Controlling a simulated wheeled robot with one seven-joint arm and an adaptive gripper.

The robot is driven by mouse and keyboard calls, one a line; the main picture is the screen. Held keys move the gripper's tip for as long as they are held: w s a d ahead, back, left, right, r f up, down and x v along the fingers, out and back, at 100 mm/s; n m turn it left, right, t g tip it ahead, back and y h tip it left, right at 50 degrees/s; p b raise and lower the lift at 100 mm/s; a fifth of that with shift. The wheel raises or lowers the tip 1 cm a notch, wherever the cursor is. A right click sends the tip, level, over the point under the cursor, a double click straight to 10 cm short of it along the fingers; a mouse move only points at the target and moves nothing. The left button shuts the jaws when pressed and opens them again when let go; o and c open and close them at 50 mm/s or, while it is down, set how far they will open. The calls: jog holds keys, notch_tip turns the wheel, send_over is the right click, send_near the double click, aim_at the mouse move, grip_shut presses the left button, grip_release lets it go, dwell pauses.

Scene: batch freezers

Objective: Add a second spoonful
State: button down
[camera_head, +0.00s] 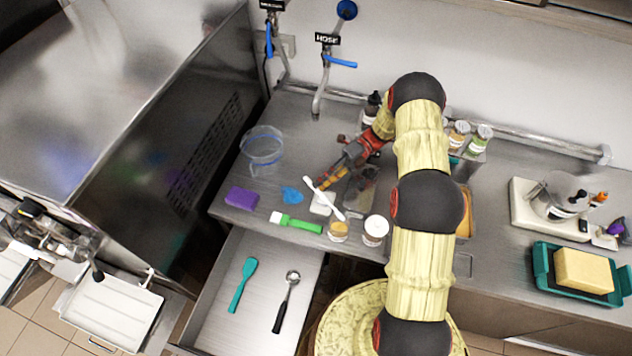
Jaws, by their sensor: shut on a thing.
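My gripper (324,183) is at the middle of the steel counter, at the end of my red and dark wrist. It is shut on a slim white spoon (322,195), which slants down to the right. The spoon's lower end is just above a small jar with tan contents (339,231); I cannot tell whether it touches the jar. A jar with a white top (376,229) stands to the right of it. A small white square item (320,206) lies partly behind the spoon. A clear pitcher (262,147) stands at the left. I cannot see whether the spoon holds anything.
A purple sponge (242,198), a blue item (291,195) and a green brush (296,222) lie nearby. An open drawer (215,325) below holds a teal spatula (243,284) and a black-handled scoop (286,301). A scale (530,207) stands right. My arm hides part of the counter.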

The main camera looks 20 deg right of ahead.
jog(key=r+t+h+p, duration=0.1)
jog(key=h, duration=0.2)
jog(key=s+a+r+t+h+p, duration=0.1)
jog(key=h, duration=0.2)
jog(key=r+n+t+h+p, duration=0.1)
jog(key=t+h+p, duration=0.1)
jog(key=h, duration=0.1)
jog(key=shift+s+a+r, duration=0.15)
jog(key=shift+a+r, duration=0.1)
jog(key=shift+a, duration=0.15)
jog(key=shift+s+a+r+h+p, duration=0.1)
jog(key=shift+a+r+h+p, duration=0.1)
jog(key=shift+h+p, duration=0.35)
jog(key=t+h+p, duration=0.1)
jog(key=h+p, duration=0.1)
jog(key=p, duration=0.1)
jog(key=shift+s+a, duration=0.1)
jog(key=shift+a, duration=0.1)
jog(key=h+p, duration=0.1)
jog(key=p, duration=0.2)
jog(key=shift+s+a+t, duration=0.1)
jog(key=shift+a+t, duration=0.05)
jog(key=shift+t, duration=0.25)
jog(key=h+p, duration=0.1)
jog(key=p, duration=0.4)
jog(key=shift+a+r+p, duration=0.1)
jog(key=shift+a+p, duration=0.1)
jog(key=shift+p, duration=0.1)
jog(key=shift+r, duration=1)
